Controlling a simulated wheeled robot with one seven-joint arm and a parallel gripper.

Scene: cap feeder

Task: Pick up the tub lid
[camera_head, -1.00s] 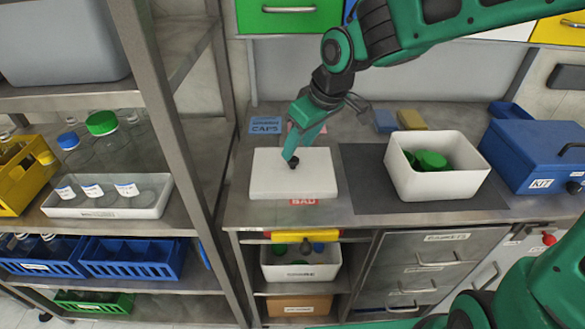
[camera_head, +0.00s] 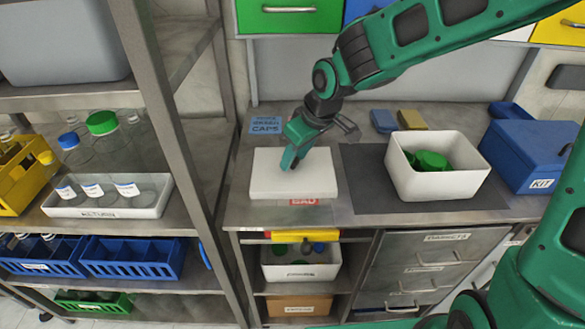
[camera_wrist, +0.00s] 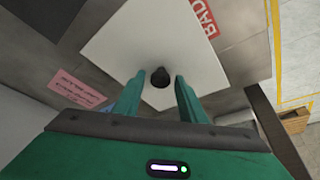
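The tub lid (camera_head: 315,178) is a white square slab shape on the left part of the counter. It fills the upper middle of the wrist view (camera_wrist: 150,40), where a black round knob (camera_wrist: 160,77) stands at its middle. My gripper (camera_head: 290,166) points down over the lid's middle in the head view. In the wrist view my gripper (camera_wrist: 158,84) is open, one finger on each side of the knob, with a gap to both fingers. The knob is mostly hidden behind the fingers in the head view.
A white bin (camera_head: 437,180) with green caps stands on a dark mat (camera_head: 360,180) to the right. A blue KIT box (camera_head: 535,158) is at far right. A red BAD label (camera_head: 304,202) lies at the lid's front edge. A metal shelf post (camera_head: 185,150) rises at left.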

